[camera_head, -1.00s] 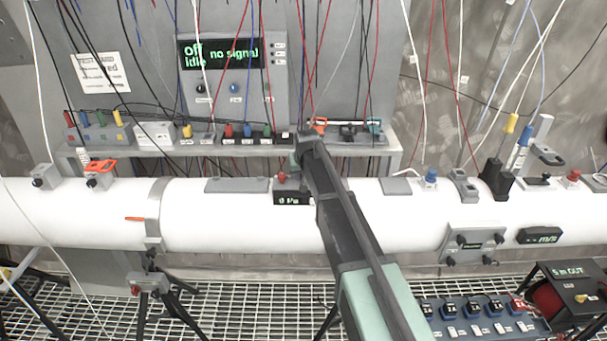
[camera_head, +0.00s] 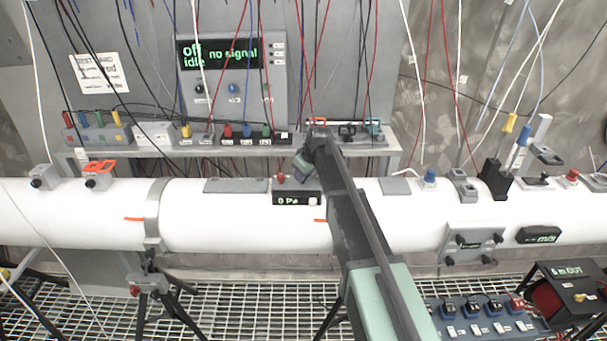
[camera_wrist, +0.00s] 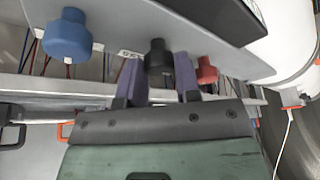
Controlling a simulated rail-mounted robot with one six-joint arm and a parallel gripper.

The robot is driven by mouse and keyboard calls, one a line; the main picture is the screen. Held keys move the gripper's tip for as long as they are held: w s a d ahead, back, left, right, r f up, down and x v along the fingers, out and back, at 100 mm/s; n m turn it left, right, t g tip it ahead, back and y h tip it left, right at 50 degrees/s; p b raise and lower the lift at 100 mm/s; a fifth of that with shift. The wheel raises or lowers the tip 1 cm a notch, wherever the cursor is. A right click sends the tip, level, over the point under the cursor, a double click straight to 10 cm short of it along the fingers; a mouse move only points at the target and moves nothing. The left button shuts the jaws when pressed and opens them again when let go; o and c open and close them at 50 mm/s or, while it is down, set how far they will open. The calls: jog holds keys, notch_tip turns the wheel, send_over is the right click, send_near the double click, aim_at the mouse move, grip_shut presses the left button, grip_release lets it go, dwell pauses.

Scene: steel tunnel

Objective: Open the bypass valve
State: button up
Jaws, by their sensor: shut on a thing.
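No part I can read is labelled as the bypass valve. In the wrist view my gripper (camera_wrist: 158,72) has its two fingers on either side of a black knob (camera_wrist: 157,58) and is shut on it. The knob stands in the middle of a row on a grey plate, with a blue knob (camera_wrist: 67,35) to its left and a red knob (camera_wrist: 206,70) to its right. In the head view my gripper (camera_head: 302,165) is at the top of the white pipe, beside a small red knob (camera_head: 281,178) and the "0 Pa" display (camera_head: 291,199). My arm hides the black knob there.
The white pipe (camera_head: 230,222) runs across the view. Behind it is a shelf (camera_head: 225,150) with coloured plugs and cables. Loose wires hang in front of a panel reading "off idle no signal" (camera_head: 232,52). An orange-handled part (camera_head: 100,168) sits on the pipe at left.

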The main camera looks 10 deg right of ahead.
dwell(0.4)
jog(key=o, duration=0.9)
jog(key=p+v, duration=1)
jog(key=shift+s+d+r, duration=0.15)
jog(key=shift+s+r, duration=0.05)
jog(key=shift+r, duration=0.15)
